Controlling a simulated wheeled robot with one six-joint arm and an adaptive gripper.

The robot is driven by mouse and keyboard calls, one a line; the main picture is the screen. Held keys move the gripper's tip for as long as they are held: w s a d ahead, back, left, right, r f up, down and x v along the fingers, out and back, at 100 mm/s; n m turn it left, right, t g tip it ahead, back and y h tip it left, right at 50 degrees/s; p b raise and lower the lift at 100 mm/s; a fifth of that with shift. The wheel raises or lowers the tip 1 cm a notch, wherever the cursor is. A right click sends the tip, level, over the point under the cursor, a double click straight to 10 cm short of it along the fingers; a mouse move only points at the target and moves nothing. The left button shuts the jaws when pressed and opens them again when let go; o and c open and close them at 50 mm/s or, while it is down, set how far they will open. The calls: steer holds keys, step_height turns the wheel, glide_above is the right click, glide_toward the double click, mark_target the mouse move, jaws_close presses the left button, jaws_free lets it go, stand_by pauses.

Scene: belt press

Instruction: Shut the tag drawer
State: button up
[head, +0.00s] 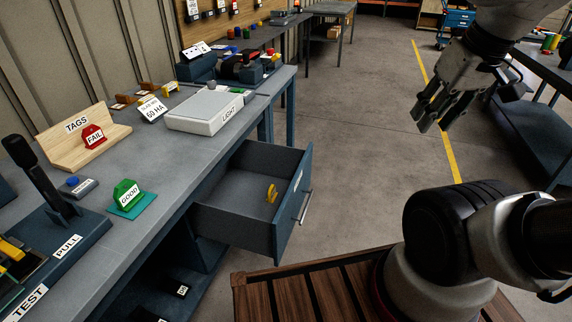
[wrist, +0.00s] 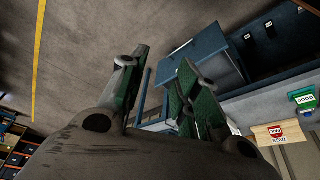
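The tag drawer (head: 250,198) is pulled out from under the workbench in the head view. Its front panel (head: 294,200) is blue with a metal bar handle (head: 305,207). One small yellow item (head: 271,193) lies inside. My gripper (head: 432,115) is in the air to the right of the drawer, well apart from it. In the wrist view its two green-padded fingers (wrist: 160,90) stand apart with nothing between them. The drawer (wrist: 208,58) shows beyond the fingers there, partly hidden by them.
The bench top (head: 160,165) holds a wooden TAGS rack (head: 90,140) with a red FAIL tag, a green GOOD tag (head: 127,195), a white LIGHT box (head: 205,111) and a black lever. The floor (head: 350,150) between drawer and gripper is clear. A slatted wooden surface (head: 330,295) lies in front.

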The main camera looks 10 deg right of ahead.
step_height(320, 180, down, 8)
steer(key=w+d+m+g, duration=0.2)
steer(key=w+d+g, duration=0.1)
steer(key=g, duration=0.2)
steer(key=m+t+y, duration=0.4)
steer(key=t+y, duration=0.5)
steer(key=y, duration=0.5)
glide_toward(307, 204)
steer(key=x, duration=1)
steer(key=shift+f, duration=0.3)
jaws_close()
